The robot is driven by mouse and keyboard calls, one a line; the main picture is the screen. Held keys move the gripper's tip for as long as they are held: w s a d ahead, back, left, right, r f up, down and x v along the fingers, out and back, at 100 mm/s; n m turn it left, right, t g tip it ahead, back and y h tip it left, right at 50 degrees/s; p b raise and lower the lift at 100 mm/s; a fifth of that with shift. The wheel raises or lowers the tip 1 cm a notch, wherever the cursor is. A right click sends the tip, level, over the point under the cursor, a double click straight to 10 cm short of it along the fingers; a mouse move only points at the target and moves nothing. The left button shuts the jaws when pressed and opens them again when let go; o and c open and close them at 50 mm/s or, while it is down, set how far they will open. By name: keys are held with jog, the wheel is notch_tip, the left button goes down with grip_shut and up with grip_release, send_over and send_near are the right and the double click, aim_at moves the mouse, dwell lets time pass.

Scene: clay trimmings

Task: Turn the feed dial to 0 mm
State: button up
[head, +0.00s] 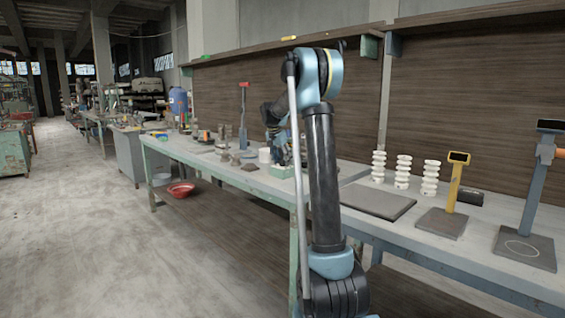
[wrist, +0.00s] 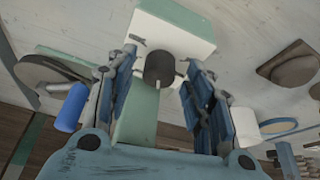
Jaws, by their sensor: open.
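In the wrist view a dark round knob (wrist: 159,69), which looks like the feed dial, sits on the pale front of a green-and-white box (wrist: 178,22). My gripper (wrist: 161,62) is open, with one blue finger on each side of the knob. I cannot tell whether the fingers touch it. No scale or number on the dial can be read. In the head view my gripper (head: 279,143) is over the bench beside a pale green box (head: 280,171), and my arm partly hides that area.
The long bench (head: 365,178) carries stacked white insulators (head: 403,172), a dark flat board (head: 377,201) and a yellow stand (head: 455,182).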

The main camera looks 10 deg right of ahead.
jog(key=c, duration=1.1)
jog(key=shift+o, duration=0.2)
jog(key=shift+n, duration=0.4)
jog(key=n+t+y, duration=0.1)
jog(key=n, duration=0.1)
jog(key=shift+d+n, duration=0.1)
jog(key=shift+n, duration=0.3)
jog(key=n+y, duration=0.1)
jog(key=n, duration=0.2)
jog(key=shift+d+n+y, duration=0.1)
jog(key=shift+n+y, duration=0.2)
jog(key=n, duration=0.2)
jog(key=n+y, duration=0.1)
jog(key=n, duration=0.1)
jog(key=shift+d+y, duration=0.15)
jog(key=shift+y, duration=0.15)
jog(key=shift+d+n+y, duration=0.1)
jog(key=shift+n+y, duration=0.5)
jog(key=shift+n, duration=1.1)
